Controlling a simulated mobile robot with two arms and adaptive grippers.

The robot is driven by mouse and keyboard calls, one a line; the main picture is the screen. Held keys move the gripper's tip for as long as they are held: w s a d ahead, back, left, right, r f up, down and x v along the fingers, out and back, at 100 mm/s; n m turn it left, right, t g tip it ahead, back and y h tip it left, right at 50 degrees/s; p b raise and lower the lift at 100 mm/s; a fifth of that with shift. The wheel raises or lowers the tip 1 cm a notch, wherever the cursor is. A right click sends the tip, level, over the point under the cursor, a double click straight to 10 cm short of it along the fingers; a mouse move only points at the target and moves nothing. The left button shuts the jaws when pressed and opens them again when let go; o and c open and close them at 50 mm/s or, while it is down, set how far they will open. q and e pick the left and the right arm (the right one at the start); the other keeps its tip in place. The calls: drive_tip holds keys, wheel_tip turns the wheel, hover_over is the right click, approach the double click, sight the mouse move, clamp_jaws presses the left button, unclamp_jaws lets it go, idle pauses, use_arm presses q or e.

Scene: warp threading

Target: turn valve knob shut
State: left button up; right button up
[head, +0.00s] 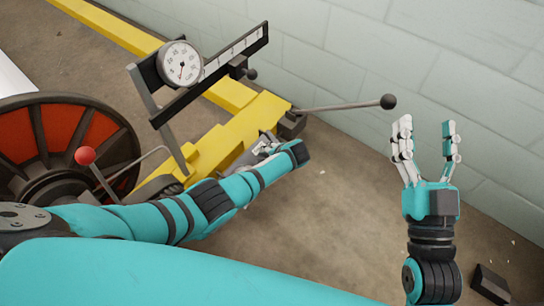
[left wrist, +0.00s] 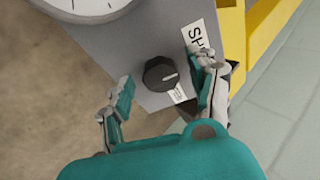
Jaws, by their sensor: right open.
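The valve knob (left wrist: 158,74) is a round black knob with a pale pointer mark. It sits on a grey panel (left wrist: 165,35) in the left wrist view, and its mark points right. A white label (left wrist: 195,36) beside it shows the letters "SH"; a second small label is partly hidden by a finger. My left gripper (left wrist: 166,82) is open, one finger on each side of the knob, with a gap visible on the left. In the head view my left gripper (head: 264,147) hides the knob. My right gripper (head: 427,130) is open and empty, raised at the right.
A lever with a black ball (head: 388,101) reaches toward my right gripper. A red-ball lever (head: 85,155) and a red-black wheel (head: 75,137) are left. A block wall is behind.

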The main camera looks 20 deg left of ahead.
use_arm(q)
drive_tip(key=v, duration=1.2)
idle(0.5)
